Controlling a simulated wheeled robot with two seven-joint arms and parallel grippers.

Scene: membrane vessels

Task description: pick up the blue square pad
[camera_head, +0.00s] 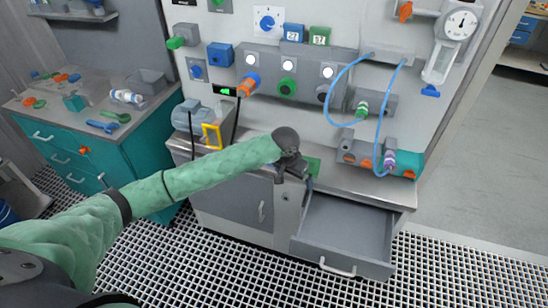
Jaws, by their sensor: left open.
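My left gripper (294,175) is at the end of the green-sleeved arm, over the front edge of the bench and above the open drawer. It is open, and its fingers are small and dark in this view. A small blue patch (309,184) shows right beside the fingers; it is partly hidden, and I cannot tell whether it is the square pad. A blue square piece with a white label (293,32) sits at the top of the wall panel, beside a similar green one (319,36). My right gripper is not in view.
The grey drawer (345,228) stands open and looks empty. A green flat square (314,166) lies on the bench behind the gripper. Blue hoses (332,95) loop down at the right. A teal cabinet (68,150) with loose parts stands at the left. The floor at right is clear.

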